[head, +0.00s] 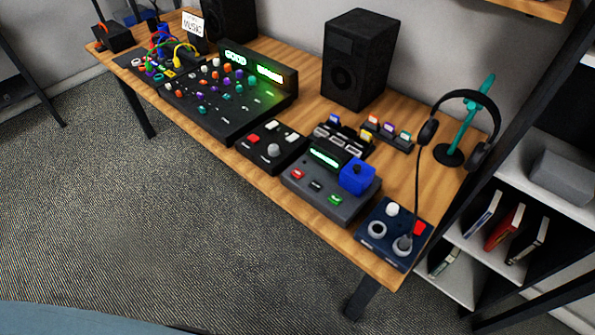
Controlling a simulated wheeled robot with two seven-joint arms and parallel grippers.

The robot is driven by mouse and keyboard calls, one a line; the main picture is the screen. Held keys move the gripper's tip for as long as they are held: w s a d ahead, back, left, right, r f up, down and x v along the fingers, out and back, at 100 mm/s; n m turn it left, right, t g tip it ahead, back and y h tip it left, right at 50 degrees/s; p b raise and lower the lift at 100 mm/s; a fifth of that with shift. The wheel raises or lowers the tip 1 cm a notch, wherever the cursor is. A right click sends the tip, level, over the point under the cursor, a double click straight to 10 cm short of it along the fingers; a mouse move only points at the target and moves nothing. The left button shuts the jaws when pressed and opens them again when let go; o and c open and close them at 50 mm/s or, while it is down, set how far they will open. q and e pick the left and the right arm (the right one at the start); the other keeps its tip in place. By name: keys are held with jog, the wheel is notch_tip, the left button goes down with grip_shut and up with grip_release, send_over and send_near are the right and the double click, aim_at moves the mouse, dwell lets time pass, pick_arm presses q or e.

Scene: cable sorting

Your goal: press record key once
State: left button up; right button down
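A grey recorder-like unit (328,208) sits near the front edge of the wooden desk (268,187), right of centre. It has a lit green display (324,157), a red key (297,174), a dark key (316,185) and a green key (335,199) along its front. A blue block (357,176) stands on its right part. The key labels are too small to read, so I cannot confirm which is the record key. Neither of my grippers is in view.
A black box (270,150) with a red button and a large mixer (225,100) stand left of the unit. A dark blue box (390,232) is at its right. Behind are cartridges, a speaker (355,60) and headphones (480,105) on a teal stand. The floor in front is clear.

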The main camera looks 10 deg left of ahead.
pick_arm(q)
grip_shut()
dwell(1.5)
